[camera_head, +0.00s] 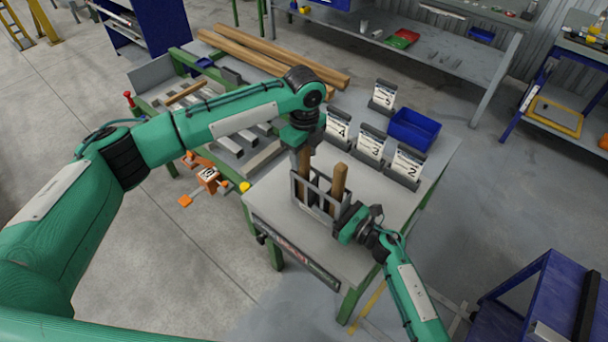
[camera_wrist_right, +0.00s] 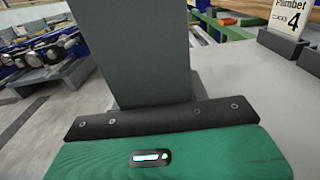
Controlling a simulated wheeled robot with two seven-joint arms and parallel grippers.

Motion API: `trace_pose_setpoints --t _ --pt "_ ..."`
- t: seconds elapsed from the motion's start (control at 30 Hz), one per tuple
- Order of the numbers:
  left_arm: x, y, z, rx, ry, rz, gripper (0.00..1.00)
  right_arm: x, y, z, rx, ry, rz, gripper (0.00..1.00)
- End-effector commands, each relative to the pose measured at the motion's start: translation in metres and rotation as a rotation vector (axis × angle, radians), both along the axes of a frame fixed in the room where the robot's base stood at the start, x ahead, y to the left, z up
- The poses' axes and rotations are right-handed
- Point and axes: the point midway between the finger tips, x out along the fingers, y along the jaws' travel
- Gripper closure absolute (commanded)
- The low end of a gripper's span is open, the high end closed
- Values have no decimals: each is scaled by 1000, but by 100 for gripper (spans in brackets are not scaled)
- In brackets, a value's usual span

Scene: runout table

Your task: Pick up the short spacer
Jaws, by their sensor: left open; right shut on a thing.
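A grey open-topped rack (camera_head: 312,201) stands on the runout table, with two upright wooden pieces in it. One wooden piece (camera_head: 339,180) stands free on the right; the other, darker one (camera_head: 303,160) is directly under my left gripper (camera_head: 301,143). I cannot tell which is the short spacer. My left gripper is open and points down at the darker piece's top; its fingers are mostly hidden. My right gripper (camera_head: 343,218) is shut on the rack's right side. The right wrist view shows a grey slab (camera_wrist_right: 143,55) rising from that gripper.
Several numbered cards (camera_head: 371,143) stand in holders behind the rack, beside a blue bin (camera_head: 414,127). Long wooden beams (camera_head: 265,55) lie at the back left. The table's right front surface (camera_head: 405,205) is clear.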

Motion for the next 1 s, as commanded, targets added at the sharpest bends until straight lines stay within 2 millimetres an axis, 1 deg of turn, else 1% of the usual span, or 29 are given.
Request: trace_pose_setpoints --t 0.03,0.1,0.33,0.37,0.5,0.57,0.6,0.87,0.97,1.0 --pt "0 0 -6 1 2 0 53 0 0 -1 -1 1 1 82" --pt "0 0 -10 1 1 0 53 0 0 -1 -1 1 1 82" --pt "0 0 -11 0 0 0 53 0 0 -1 -1 1 0 82" --pt "0 0 -11 0 0 0 57 0 0 -1 -1 1 0 82" --pt "0 0 -11 0 0 0 84 0 0 -1 -1 1 0 82" --pt "0 0 -11 0 0 0 96 0 0 -1 -1 1 0 82" --pt "0 -1 -11 0 0 0 100 0 0 -1 -1 1 0 82" --pt "0 -1 -10 -1 -1 0 100 0 0 -1 -1 1 0 82" --pt "0 -1 -5 -1 -1 0 100 0 0 -1 -1 1 0 82" --pt "0 -1 0 -1 -2 -1 100 0 0 -1 -1 1 0 82"
